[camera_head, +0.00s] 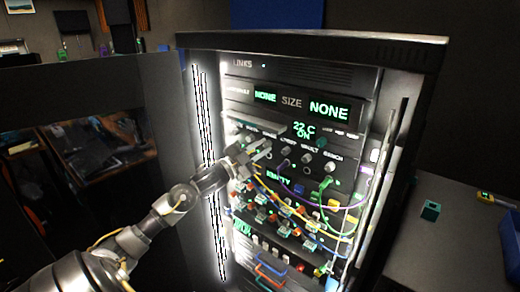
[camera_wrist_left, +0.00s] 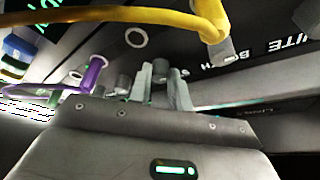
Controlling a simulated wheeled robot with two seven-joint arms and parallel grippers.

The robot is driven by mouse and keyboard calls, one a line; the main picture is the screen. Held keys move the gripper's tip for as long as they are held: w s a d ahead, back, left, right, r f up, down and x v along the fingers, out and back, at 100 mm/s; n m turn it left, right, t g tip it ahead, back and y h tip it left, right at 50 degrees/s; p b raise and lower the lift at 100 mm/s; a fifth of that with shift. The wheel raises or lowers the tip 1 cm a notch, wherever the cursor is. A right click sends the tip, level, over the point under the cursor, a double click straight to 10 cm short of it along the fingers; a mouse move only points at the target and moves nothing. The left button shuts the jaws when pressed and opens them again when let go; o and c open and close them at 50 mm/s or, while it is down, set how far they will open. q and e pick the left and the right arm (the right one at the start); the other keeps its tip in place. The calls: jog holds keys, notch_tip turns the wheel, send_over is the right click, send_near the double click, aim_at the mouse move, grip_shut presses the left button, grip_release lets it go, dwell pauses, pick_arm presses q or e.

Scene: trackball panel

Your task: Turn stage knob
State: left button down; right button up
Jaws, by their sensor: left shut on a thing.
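A row of small grey knobs runs across the rack panel (camera_head: 345,150), under small labels. My left gripper (camera_head: 262,153) reaches in from the left and is at the left part of this row. In the left wrist view its two pale fingers (camera_wrist_left: 162,88) are shut on a small grey knob (camera_wrist_left: 160,68). The fingers hide most of this knob, and I cannot read its label, so I cannot confirm that it is the stage knob. Another knob (camera_head: 286,150) is just right of the gripper. My right gripper is not in view.
Yellow, purple and green cables (camera_head: 325,190) hang close below and right of the gripper. A screen reading NONE (camera_head: 329,110) is above. A vertical rack handle (camera_head: 375,190) stands at the right. A table (camera_head: 440,240) with a small green box (camera_head: 430,211) is beside the rack.

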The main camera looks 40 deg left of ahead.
pick_arm(q)
jog(key=c, duration=1.3)
grip_release()
jog(key=shift+f, duration=0.1)
jog(key=shift+s+a+f, duration=0.1)
jog(key=shift+s+f, duration=0.05)
jog(key=shift+s, duration=0.2)
jog(key=b+v, duration=0.4)
jog(key=v, duration=0.6)
jog(key=shift+a, duration=0.15)
